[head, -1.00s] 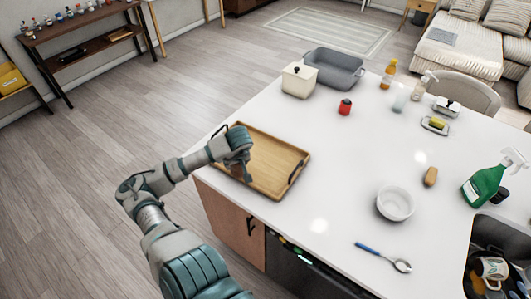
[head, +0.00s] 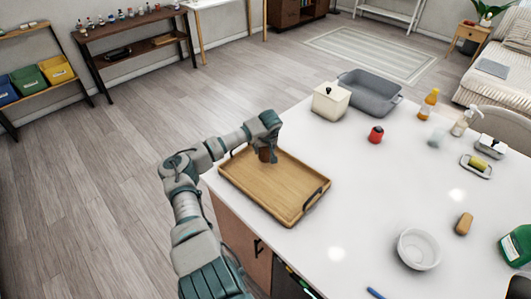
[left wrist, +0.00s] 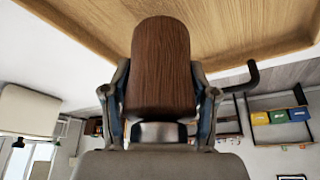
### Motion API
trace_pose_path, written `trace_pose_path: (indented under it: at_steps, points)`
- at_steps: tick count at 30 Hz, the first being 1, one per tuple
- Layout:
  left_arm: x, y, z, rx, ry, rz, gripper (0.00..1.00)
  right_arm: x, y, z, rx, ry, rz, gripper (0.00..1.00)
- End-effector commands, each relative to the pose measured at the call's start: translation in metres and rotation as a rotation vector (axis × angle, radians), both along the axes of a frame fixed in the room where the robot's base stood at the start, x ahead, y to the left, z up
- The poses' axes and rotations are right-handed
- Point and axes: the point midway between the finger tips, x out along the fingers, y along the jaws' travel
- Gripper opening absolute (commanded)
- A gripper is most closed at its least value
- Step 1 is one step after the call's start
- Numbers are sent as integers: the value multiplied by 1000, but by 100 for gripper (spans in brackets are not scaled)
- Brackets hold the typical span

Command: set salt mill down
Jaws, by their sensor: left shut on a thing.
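The salt mill (head: 265,155) is a dark brown wooden piece held at the far left part of the wooden tray (head: 290,193). The mill is large in the left wrist view (left wrist: 160,65), its rounded end toward the tray surface (left wrist: 235,25). My left gripper (head: 267,142) is shut on it, with one finger on each side in the left wrist view (left wrist: 160,100). I cannot tell whether the mill touches the tray. My right gripper is not in view.
The tray lies on the white island top (head: 360,195) near its left edge and has dark handles. A white bowl (head: 418,248) stands to the right.

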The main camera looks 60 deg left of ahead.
Motion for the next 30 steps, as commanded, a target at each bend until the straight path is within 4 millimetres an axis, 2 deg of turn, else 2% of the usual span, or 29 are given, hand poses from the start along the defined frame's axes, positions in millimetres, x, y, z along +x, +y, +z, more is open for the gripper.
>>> trace_pose_path:
  at_steps: [3,8,13,19,25,26,28,30]
  points:
    - [7,12,1,-4,-11,6,16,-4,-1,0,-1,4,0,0]
    - [13,22,-1,-1,-3,2,16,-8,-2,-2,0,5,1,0]
    - [15,24,-10,-1,2,-1,16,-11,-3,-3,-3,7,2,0]
    - [14,24,-38,-3,4,-1,16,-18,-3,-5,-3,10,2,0]
    - [14,24,-39,-1,3,-1,16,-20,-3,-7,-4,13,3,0]
    - [14,24,-40,-1,4,-1,66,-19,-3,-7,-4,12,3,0]
    - [14,24,-39,-2,4,-1,83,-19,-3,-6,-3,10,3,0]
    - [14,24,-39,-1,3,-1,83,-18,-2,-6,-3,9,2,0]
